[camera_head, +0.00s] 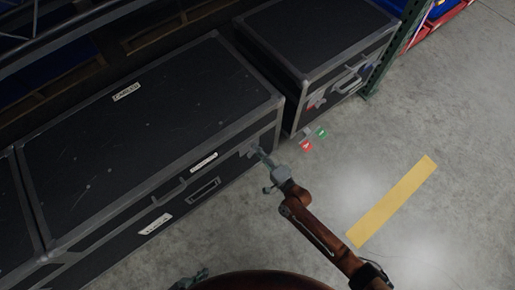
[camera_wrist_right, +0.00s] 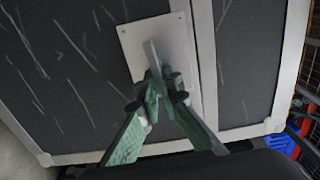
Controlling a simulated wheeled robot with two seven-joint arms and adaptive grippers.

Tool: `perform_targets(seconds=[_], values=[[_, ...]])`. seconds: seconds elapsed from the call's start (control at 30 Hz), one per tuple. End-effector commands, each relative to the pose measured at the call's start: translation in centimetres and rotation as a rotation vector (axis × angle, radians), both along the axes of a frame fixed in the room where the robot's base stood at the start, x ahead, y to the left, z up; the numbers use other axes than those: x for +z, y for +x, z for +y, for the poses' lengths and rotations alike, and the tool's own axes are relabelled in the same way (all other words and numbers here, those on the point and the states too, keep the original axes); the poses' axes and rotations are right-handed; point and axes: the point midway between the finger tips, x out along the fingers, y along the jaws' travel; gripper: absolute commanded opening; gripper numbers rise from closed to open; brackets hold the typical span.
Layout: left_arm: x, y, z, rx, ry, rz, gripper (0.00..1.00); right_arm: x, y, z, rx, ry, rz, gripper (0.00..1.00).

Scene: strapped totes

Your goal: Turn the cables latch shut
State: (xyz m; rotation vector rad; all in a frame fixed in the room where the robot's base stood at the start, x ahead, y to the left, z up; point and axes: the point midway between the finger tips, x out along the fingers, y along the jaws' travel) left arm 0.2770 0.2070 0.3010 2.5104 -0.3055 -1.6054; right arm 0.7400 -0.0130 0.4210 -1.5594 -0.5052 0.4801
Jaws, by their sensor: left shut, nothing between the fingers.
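The long black case (camera_head: 150,120) has metal edges and a small white lid label that seems to read CABLES. Its latch is a grey plate (camera_wrist_right: 136,38) with a thin upright handle (camera_wrist_right: 151,53), near the right end of the case front. My right gripper (camera_head: 262,155) is at that end; in the right wrist view its green fingers (camera_wrist_right: 160,90) come together on the handle's near end. The fingers hide part of the handle. My left gripper (camera_head: 192,279) is shut and empty at the bottom of the head view, low and away from the latch.
Another black case (camera_head: 315,35) stands to the right, beyond a narrow gap. Small red and green tags (camera_head: 307,146) show near its corner. A green rack post (camera_head: 395,50) is further right. The concrete floor is clear around a yellow strip (camera_head: 392,202).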

Motion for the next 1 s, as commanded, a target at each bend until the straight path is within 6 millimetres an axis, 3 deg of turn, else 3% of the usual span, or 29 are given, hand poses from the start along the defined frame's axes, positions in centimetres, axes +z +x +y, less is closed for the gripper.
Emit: perform_targets(seconds=[0.67,0.7,1.0], values=[[-0.31,0.33,-0.21,0.004,-0.007,-0.017,0.0,-0.66,-0.59,0.56,0.012,0.05,0.05,0.0],[-0.31,0.33,-0.22,0.004,-0.007,-0.017,0.0,-0.66,-0.6,0.57,0.012,0.05,0.05,0.06],[-0.3,0.34,-0.24,0.004,-0.007,-0.017,0.0,-0.42,-0.38,0.41,0.008,0.049,0.045,0.23]])
